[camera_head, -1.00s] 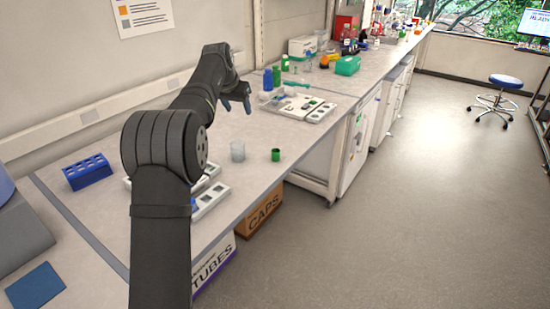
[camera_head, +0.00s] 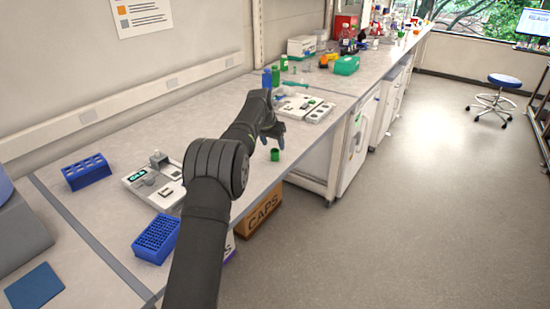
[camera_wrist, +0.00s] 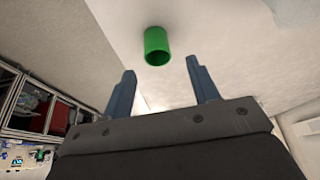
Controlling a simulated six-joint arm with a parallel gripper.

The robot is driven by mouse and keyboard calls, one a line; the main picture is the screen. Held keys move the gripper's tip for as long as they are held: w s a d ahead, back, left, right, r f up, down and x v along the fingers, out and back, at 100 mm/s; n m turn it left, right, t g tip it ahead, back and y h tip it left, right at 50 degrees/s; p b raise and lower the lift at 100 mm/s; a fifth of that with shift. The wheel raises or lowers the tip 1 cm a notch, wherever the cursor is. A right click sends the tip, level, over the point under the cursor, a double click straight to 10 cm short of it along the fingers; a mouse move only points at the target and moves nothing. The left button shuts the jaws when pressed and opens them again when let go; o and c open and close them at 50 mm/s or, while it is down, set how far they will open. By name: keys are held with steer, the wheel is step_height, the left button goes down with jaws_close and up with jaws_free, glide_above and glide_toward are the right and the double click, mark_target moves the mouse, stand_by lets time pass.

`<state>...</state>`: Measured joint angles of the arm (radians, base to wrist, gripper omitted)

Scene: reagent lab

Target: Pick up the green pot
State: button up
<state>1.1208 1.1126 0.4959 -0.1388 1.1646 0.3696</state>
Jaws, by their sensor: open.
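The green pot (camera_head: 274,155) stands upright on the bench near its front edge in the head view. It is a small open cylinder. My gripper (camera_head: 272,140) is above and just behind it, pointing down, with its fingers apart. In the wrist view the green pot (camera_wrist: 157,46) lies beyond the fingertips, roughly midway between the two fingers of my gripper (camera_wrist: 160,85). Nothing is between the fingers, and they do not touch the pot.
A device with a small display (camera_head: 140,174) and two blue racks (camera_head: 88,172) (camera_head: 156,238) stand on the left of the bench. A white tray (camera_head: 318,113) and bottles stand farther back. The bench's front edge is close to the pot.

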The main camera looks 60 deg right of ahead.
mark_target(275, 155)
steer(key=shift+a+x, duration=0.15)
steer(key=shift+x, duration=1.2)
steer(key=shift+a+x, duration=0.1)
steer(key=shift+x, duration=1.25)
steer(key=shift+s, duration=0.1)
steer(key=c, duration=1)
